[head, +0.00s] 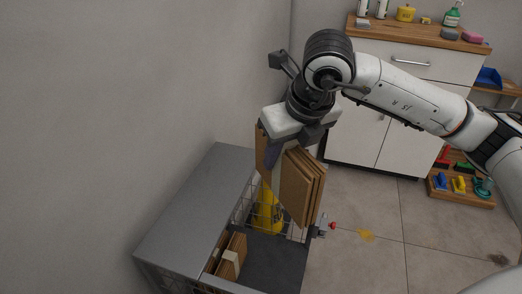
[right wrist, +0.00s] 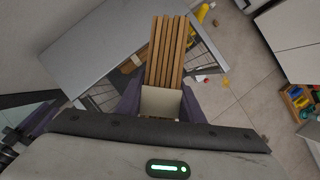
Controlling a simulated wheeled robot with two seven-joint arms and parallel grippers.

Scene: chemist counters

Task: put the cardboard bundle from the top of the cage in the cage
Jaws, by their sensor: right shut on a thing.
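The cardboard bundle (head: 301,187) is several flat brown sheets with a pale band around them. My right gripper (head: 275,150) is shut on it at the band and holds it upright over the open part of the cage. The bundle also shows in the right wrist view (right wrist: 168,55), with the pale band between the fingers of the right gripper (right wrist: 160,100). The cage (head: 190,205) has a grey top panel on its left and wire mesh sides. Whether the bundle's lower edge touches the cage I cannot tell. My left gripper is not in view.
Inside the cage stand another banded cardboard bundle (head: 232,257) and a yellow object (head: 267,212). A wall is at the left. A white cabinet (head: 385,135) with a wooden top stands behind, and a low wooden shelf (head: 461,185) at the right. An orange spill (head: 366,235) lies on the floor.

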